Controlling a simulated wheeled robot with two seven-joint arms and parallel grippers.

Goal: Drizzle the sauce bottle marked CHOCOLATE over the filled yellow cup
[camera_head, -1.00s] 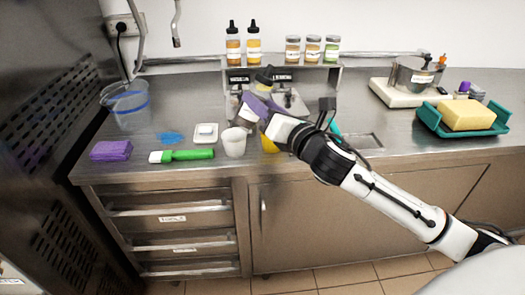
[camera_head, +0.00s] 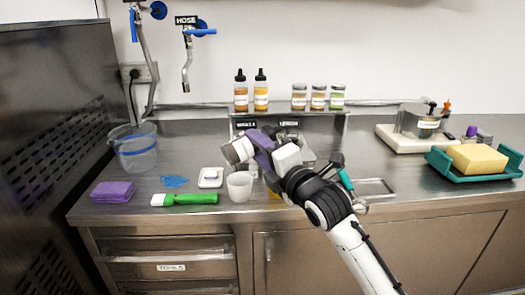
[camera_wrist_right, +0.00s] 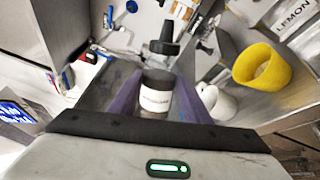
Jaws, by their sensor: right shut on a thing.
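My right gripper (camera_head: 262,150) is shut on a sauce bottle (camera_head: 238,150), held above the counter in a tilted pose with its pale base end toward the left. In the right wrist view the bottle (camera_wrist_right: 157,95) has a dark nozzle cap and a white label too small to read, between purple fingers (camera_wrist_right: 160,100). The yellow cup (camera_head: 274,194) shows only as a sliver below the gripper in the head view. It shows better in the right wrist view (camera_wrist_right: 262,68), right of the bottle and apart from it; its filling cannot be made out. My left gripper is not in view.
A white cup (camera_head: 239,187) stands beside the yellow cup. A green-handled brush (camera_head: 190,199), purple cloth (camera_head: 112,191) and clear jug (camera_head: 133,148) lie left. Sauce bottles (camera_head: 241,92) and jars (camera_head: 318,97) stand on the rear shelf. A teal tray (camera_head: 450,168) is right.

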